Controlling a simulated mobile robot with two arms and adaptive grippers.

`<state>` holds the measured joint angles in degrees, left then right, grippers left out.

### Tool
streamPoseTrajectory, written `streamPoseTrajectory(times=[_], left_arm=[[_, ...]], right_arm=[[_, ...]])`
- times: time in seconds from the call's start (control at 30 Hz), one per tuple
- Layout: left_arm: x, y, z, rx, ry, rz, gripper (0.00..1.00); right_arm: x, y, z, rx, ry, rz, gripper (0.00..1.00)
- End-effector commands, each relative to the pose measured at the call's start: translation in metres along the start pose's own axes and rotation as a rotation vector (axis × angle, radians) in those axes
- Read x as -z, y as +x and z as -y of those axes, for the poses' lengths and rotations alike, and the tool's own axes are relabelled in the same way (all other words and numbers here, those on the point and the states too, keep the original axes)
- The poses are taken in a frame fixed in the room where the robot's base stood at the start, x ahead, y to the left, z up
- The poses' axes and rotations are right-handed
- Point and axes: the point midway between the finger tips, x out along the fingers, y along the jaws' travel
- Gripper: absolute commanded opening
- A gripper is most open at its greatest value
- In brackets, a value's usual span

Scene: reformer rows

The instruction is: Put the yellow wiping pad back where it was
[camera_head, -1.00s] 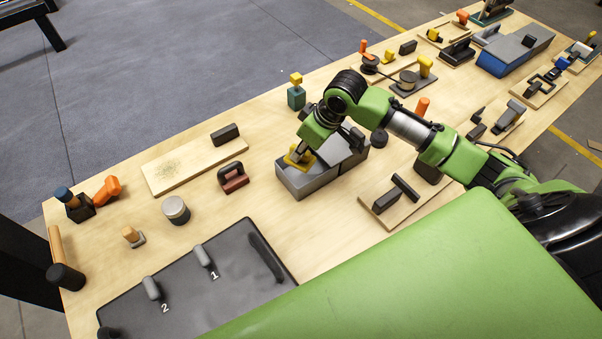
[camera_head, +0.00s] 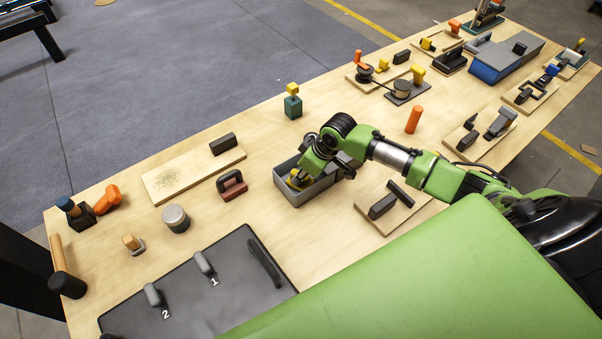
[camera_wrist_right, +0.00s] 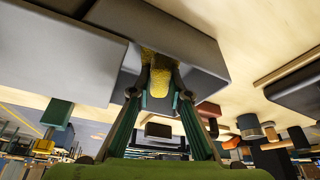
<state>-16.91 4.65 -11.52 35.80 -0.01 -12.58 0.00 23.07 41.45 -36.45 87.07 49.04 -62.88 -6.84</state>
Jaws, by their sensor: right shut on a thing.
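The yellow wiping pad (camera_head: 294,184) shows at the open top of a grey box (camera_head: 298,201) in the middle of the table. My right gripper (camera_wrist_right: 160,82) is shut on the pad (camera_wrist_right: 158,63), with one finger on each side of it. In the head view the right gripper (camera_head: 300,176) points down into the box, and the pad sits at or below the rim. The wrist hides part of the pad and the box's far side. I cannot tell whether the pad touches the box floor. My left gripper is not in view.
A red block with a black handle (camera_head: 232,185) stands just left of the box. A wooden board with black blocks (camera_head: 408,212) lies to its right. A dark mat (camera_head: 225,285) with grey handles lies in front left. Bare table shows behind the box.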

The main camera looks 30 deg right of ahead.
Motion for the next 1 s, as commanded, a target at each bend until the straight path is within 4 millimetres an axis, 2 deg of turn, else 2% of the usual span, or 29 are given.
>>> streamPoseTrajectory(times=[0.2, 0.23, 0.27, 0.3, 0.6, 0.73, 0.87, 1.0], left_arm=[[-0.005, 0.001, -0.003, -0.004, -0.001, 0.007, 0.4], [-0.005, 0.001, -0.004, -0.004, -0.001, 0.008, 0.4], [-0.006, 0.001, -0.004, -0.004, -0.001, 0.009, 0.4], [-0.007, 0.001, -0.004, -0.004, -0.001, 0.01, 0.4], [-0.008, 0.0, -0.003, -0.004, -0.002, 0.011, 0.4], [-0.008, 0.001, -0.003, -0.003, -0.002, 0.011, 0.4], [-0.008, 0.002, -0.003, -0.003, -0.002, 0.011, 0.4], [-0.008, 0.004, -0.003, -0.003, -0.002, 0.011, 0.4]], right_arm=[[-0.001, 0.003, 0.0, 0.0, 0.0, 0.0, 0.0], [-0.001, 0.002, 0.0, 0.0, 0.0, 0.0, 0.25], [-0.001, 0.002, 0.0, 0.0, 0.0, 0.0, 0.33], [-0.001, 0.002, 0.0, 0.0, 0.0, 0.0, 0.34], [0.0, 0.001, 0.0, 0.0, 0.0, 0.0, 0.34], [0.001, -0.007, 0.0, 0.0, -0.001, -0.001, 0.34], [0.0, -0.026, -0.001, -0.002, -0.003, -0.001, 0.34], [0.0, -0.058, -0.001, -0.003, -0.003, -0.002, 0.34]])
